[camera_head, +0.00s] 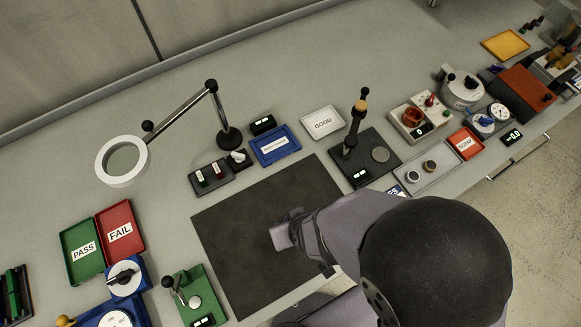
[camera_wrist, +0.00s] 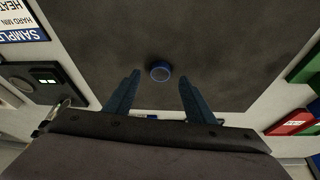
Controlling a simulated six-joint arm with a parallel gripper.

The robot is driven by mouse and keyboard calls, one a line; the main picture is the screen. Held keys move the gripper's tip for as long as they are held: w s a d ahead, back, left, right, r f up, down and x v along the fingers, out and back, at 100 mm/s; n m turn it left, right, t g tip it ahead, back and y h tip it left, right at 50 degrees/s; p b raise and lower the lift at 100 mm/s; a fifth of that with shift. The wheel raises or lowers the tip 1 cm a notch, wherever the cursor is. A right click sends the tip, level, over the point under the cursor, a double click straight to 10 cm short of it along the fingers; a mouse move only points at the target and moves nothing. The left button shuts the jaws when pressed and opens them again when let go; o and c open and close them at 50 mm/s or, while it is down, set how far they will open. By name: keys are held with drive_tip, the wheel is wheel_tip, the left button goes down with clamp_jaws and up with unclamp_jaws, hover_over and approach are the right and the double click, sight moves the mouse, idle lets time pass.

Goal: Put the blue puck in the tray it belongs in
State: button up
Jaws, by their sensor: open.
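The blue puck (camera_wrist: 160,73) is a small round disc with a dark centre, lying on the dark mat (camera_wrist: 225,50) in the wrist view. My gripper (camera_wrist: 158,79) is open, and the puck shows between its two blue fingertips, apart from both. How high the fingers are above it I cannot tell. In the head view my gripper (camera_head: 284,234) is over the mat (camera_head: 235,255), and I cannot make out the puck there. Labelled trays are the green PASS tray (camera_head: 75,240), red FAIL tray (camera_head: 118,213), blue tray (camera_head: 268,138), white GOOD tray (camera_head: 325,114) and red SCRAP tray (camera_head: 460,133).
A ring lamp (camera_head: 122,160) on a jointed arm stands at the back left. A black lever press (camera_head: 357,125) stands behind the mat at right. A green fixture (camera_head: 195,298) and a blue device (camera_head: 125,280) are at front left. The mat's left part is clear.

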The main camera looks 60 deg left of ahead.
drive_tip(key=shift+x, duration=1.35)
drive_tip(key=shift+c, duration=0.4)
drive_tip(key=c, duration=1.1)
wheel_tip(320, 180, up, 10)
drive_tip(key=p, duration=0.6)
